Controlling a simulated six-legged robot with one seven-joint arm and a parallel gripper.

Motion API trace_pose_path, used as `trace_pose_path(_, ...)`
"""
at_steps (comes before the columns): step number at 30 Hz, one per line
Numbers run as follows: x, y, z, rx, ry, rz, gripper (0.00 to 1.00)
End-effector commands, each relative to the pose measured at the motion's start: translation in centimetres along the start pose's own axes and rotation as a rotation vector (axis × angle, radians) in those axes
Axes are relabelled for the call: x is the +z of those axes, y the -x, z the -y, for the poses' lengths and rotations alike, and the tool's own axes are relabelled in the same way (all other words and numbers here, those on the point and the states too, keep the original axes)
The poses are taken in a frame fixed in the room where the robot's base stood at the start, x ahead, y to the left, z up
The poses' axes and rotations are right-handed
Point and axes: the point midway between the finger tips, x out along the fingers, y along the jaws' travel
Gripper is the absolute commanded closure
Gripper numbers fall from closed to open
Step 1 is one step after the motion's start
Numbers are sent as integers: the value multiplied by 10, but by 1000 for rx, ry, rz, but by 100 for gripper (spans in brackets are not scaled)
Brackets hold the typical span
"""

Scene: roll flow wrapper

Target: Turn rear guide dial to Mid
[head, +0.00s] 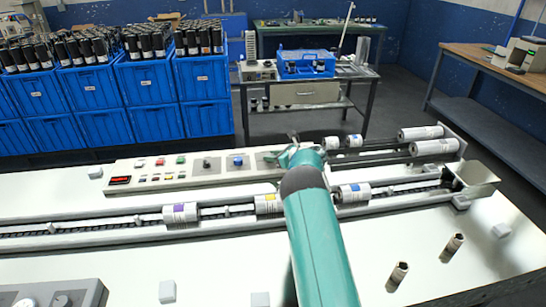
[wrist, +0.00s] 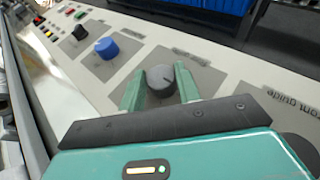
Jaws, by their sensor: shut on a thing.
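A round grey dial (wrist: 161,79) stands on a grey plate of the control panel (wrist: 125,45) in the wrist view. The two teal fingers of my gripper (wrist: 159,86) are on either side of the dial, shut on it. A thin line shows on the dial's top, but the scale marks are too small to read. The label behind it is too blurred to read, and a label reading "front guide" lies to the right. In the head view my gripper (head: 296,155) is at the right part of the panel (head: 130,166), and my arm hides the dial.
A blue knob (wrist: 106,47) and a black knob (wrist: 81,32) are left of the dial. A conveyor with wrapped rolls (head: 180,214) runs in front of the panel. Larger rolls (head: 434,148) lie to the right. Blue crates (head: 205,90) stand behind.

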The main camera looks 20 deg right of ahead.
Motion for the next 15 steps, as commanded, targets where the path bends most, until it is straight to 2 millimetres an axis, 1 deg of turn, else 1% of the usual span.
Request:
trace_pose_path(8, 1, 0, -2, -39, -18, 0, 90)
trace_pose_path(15, 1, 0, -4, -161, -69, 0, 90)
